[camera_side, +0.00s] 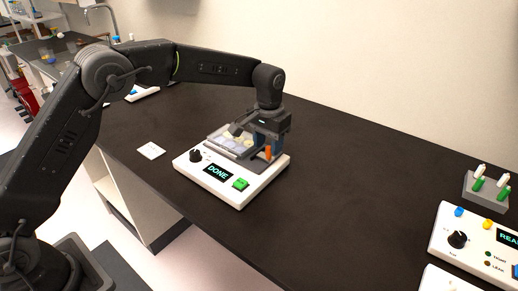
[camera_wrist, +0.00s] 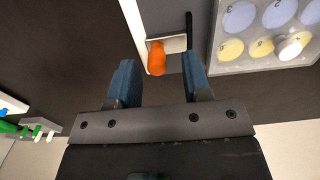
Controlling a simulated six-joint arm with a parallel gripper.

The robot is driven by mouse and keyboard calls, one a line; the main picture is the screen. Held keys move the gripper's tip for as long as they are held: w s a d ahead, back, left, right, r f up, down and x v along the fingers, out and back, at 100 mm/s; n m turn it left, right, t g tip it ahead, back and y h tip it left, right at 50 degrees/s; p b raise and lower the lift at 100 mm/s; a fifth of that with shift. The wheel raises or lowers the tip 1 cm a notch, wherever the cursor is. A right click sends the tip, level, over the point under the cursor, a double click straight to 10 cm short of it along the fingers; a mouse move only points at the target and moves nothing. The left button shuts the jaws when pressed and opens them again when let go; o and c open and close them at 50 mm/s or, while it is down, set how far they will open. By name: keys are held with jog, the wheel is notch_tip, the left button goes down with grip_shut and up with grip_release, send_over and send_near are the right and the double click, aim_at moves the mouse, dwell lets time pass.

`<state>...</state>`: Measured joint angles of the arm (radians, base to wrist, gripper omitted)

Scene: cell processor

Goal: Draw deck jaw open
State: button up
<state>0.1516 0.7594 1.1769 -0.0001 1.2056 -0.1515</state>
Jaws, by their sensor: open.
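The white cell processor (camera_side: 215,195) stands on the dark bench, its screen (camera_side: 217,172) reading DONE. On its deck sits a clear well plate (camera_side: 232,140) with yellow and violet wells, also seen in the wrist view (camera_wrist: 233,62). Beside the plate is the deck jaw, a light metal bracket (camera_wrist: 175,44) with an orange grip (camera_wrist: 156,58); the orange grip also shows in the side view (camera_side: 268,153). My gripper (camera_wrist: 160,70) is open above the deck. In the wrist view the orange grip lies between its blue fingertips, with gaps both sides; whether they reach its height I cannot tell.
The processor front has a black knob (camera_side: 196,156) and a green button (camera_side: 241,184). A small white square (camera_side: 151,150) lies to its left. At right are another control box (camera_side: 470,240) and a grey rack of tubes (camera_side: 485,192). Bench between is clear.

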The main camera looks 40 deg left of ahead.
aim_at(267, 147)
jog(key=shift+r, duration=2.25)
jog(key=shift+r, duration=0.1)
jog(key=shift+s+a+r, duration=0.1)
jog(key=shift+s+r, duration=0.05)
jog(key=shift+r, duration=0.15)
jog(key=s+a+r+t, duration=0.1)
jog(key=s+a+r, duration=0.1)
jog(key=s+r, duration=0.4)
jog(key=s+a+r+t, duration=0.25)
jog(key=s+r, duration=0.25)
jog(key=s, duration=0.3)
jog(key=s+a+f+t, duration=0.1)
jog(key=s+f, duration=0.1)
jog(key=s, duration=0.7)
jog(key=s+a+f+t, duration=0.1)
jog(key=s+a+f, duration=0.1)
jog(key=s, duration=0.8)
jog(key=shift+a+f, duration=0.15)
jog(key=shift+a, duration=0.1)
